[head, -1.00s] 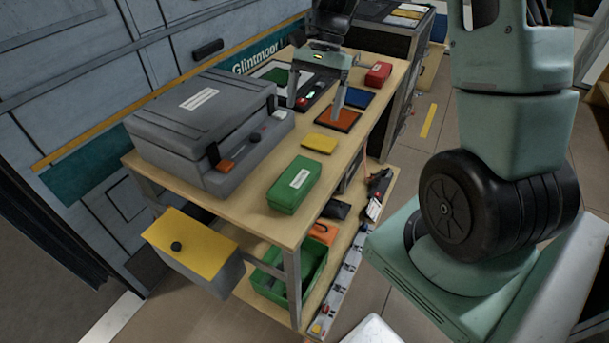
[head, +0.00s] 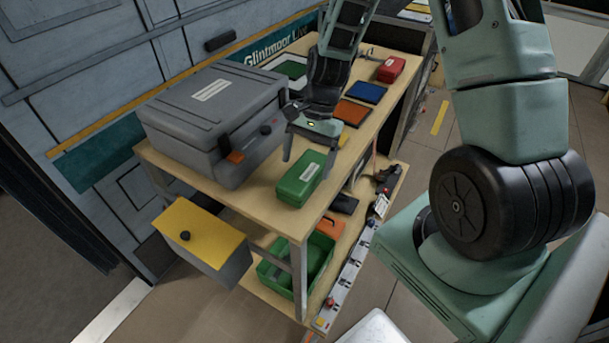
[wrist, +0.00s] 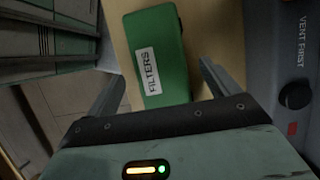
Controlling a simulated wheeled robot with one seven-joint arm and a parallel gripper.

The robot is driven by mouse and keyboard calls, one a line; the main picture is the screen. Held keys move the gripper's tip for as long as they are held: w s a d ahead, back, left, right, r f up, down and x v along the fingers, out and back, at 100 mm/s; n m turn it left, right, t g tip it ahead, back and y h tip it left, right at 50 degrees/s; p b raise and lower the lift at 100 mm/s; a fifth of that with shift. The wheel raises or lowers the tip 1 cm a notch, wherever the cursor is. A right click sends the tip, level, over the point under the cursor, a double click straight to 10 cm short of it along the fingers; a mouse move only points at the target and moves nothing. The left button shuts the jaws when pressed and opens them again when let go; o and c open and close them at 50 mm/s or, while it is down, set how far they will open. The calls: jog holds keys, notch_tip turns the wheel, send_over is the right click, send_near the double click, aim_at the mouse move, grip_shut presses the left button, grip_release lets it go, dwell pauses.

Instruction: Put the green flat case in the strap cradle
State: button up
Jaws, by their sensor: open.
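The green flat case (head: 300,182) lies on the wooden table near its front right edge, with a white label on top. In the wrist view the case (wrist: 172,75) shows its label reading FILTERS. My gripper (head: 310,152) is open and empty above the far end of the case. In the wrist view its fingers stand apart, one on each side of the case's near end, with gaps between. I cannot make out for certain which thing is the strap cradle.
A large grey case (head: 215,115) stands close left of my gripper. Orange (head: 353,112) and blue (head: 367,92) flat pads and a red case (head: 391,69) lie farther back. A yellow-topped box (head: 200,235) juts out at front left. A green bin (head: 275,275) sits on the lower shelf.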

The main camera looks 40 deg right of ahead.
jog(key=shift+x, duration=0.95)
jog(key=shift+c, duration=0.4)
jog(key=c, duration=1.3)
